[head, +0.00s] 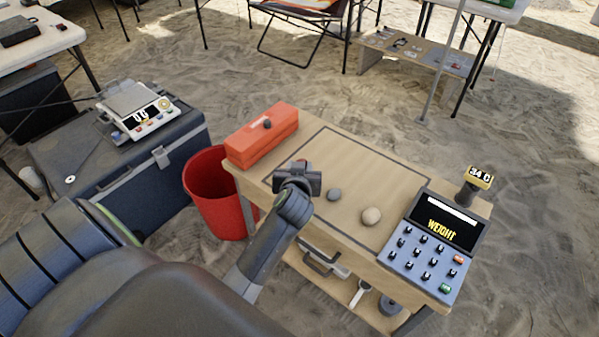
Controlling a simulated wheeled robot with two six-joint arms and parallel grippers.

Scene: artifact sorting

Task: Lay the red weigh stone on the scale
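The scale (157,128), white with a flat grey plate and a display that seems to read zero, stands on the dark cooler box at left. Its plate (127,101) is bare. My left gripper (302,171) is over the wooden table's left part, pointing away from me. A small reddish patch (303,166) shows at its fingertips and may be the red weigh stone; the gripper hides most of it. I cannot tell whether the fingers are closed on it. A grey stone (335,194) and a beige stone (371,215) lie to the right. My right gripper is out of view.
A red-orange box (262,138) with a dark knob or stone on top stands at the table's back left. A red bucket (213,205) stands between table and cooler (95,185).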

